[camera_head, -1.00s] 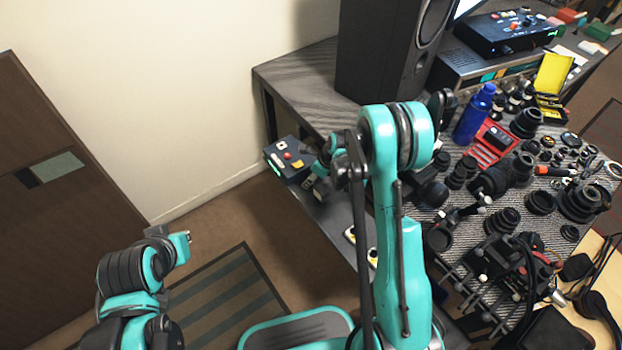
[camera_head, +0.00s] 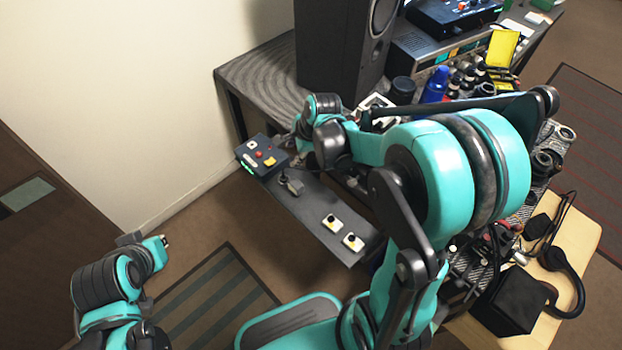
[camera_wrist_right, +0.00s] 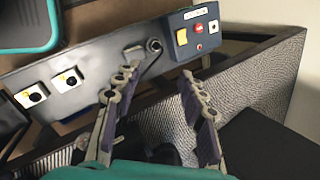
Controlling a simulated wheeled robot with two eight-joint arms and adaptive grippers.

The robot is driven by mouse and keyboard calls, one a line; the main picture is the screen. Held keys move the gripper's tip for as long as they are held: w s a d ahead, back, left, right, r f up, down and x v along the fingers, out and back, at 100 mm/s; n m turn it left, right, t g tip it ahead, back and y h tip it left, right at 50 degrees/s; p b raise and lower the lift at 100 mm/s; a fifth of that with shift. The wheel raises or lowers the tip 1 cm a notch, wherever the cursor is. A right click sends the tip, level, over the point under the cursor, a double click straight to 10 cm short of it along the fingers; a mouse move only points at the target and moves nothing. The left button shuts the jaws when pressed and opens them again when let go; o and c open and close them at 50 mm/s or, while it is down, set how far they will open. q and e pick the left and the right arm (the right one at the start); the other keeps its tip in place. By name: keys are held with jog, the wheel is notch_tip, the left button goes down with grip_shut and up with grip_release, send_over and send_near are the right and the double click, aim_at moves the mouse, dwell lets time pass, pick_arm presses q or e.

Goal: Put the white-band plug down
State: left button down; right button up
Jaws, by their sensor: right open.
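My right gripper (camera_wrist_right: 160,65) is open in the right wrist view, with its two fingers apart and nothing visible between them. A grey plug-like piece (camera_wrist_right: 133,52) with a dark cable lies on the shelf just beyond the fingertips, beside the control box. It also shows in the head view (camera_head: 291,184); I cannot make out a white band on it. In the head view the right arm reaches over the desk to the shelf, and its links partly hide the gripper. The left arm is folded at lower left, with no gripper fingers visible.
The control box (camera_wrist_right: 196,32) has yellow, red and white buttons. Two white plates with black knobs (camera_head: 333,222) (camera_head: 352,241) sit on the narrow shelf (camera_head: 305,212). A speaker (camera_head: 340,50) stands behind. My arm covers much of the cluttered desk.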

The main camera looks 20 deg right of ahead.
jog(key=s+a+r+n+t+h, duration=0.1)
jog(key=s+r+n, duration=0.3)
jog(key=s+n, duration=0.4)
jog(key=s+r+n+t+h, duration=0.1)
jog(key=s+r+n, duration=0.4)
jog(key=s+n, duration=0.4)
jog(key=n, duration=0.2)
jog(key=shift+s+a+n+t, duration=0.15)
jog(key=shift+a+n+t, duration=0.15)
jog(key=shift+a+t, duration=0.1)
jog(key=shift+d, duration=0.15)
